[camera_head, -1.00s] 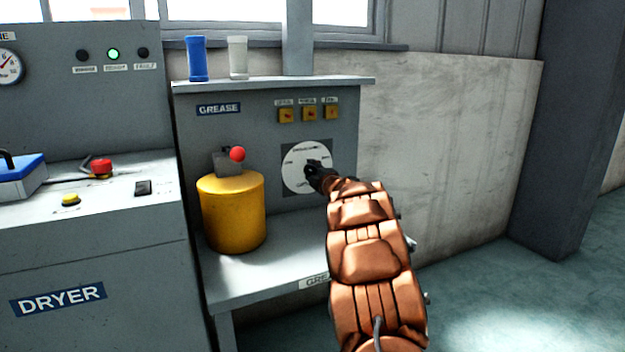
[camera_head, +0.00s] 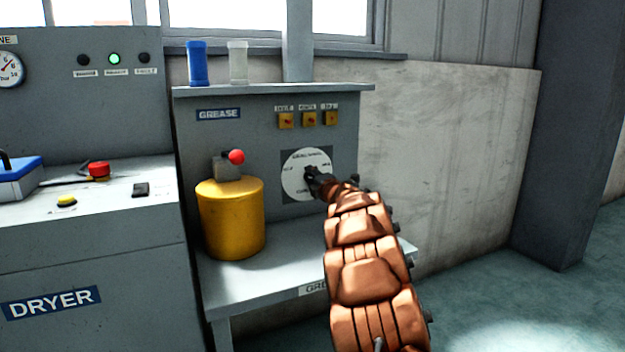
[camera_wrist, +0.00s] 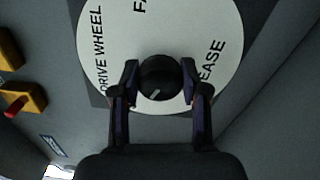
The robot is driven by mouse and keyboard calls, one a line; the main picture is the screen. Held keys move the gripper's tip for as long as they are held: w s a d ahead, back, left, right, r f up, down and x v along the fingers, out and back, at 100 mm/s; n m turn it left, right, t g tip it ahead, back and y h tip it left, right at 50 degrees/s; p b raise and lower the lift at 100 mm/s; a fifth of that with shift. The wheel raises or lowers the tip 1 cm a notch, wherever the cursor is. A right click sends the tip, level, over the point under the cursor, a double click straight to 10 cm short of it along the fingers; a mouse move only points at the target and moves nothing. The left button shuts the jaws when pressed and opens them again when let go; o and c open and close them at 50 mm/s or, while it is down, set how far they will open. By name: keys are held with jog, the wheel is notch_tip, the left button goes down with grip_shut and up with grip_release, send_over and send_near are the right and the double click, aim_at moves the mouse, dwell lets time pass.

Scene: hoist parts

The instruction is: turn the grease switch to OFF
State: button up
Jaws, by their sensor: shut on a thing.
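The grease switch is a black round knob (camera_wrist: 160,77) on a white round dial (camera_head: 294,177), on the grey panel under the GREASE sign (camera_head: 219,114). My gripper (camera_head: 316,182) is at the dial. In the wrist view my gripper (camera_wrist: 160,84) has one finger on each side of the knob, shut on it. A short pale mark on the knob points toward the lower left of the wrist view. The dial (camera_wrist: 215,30) shows DRIVE WHEEL and parts of other words. I cannot tell which label the mark faces; the lower dial is hidden by my gripper.
A yellow canister (camera_head: 231,220) with a red ball-topped lever stands left of the dial on the grey bench. Yellow switches (camera_head: 308,118) sit above the dial. Blue and white cups (camera_head: 197,62) stand on the top shelf. The dryer cabinet (camera_head: 90,240) is at left.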

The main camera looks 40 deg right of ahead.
jog(key=o, duration=1.1)
jog(key=shift+o, duration=0.2)
jog(key=v, duration=1.2)
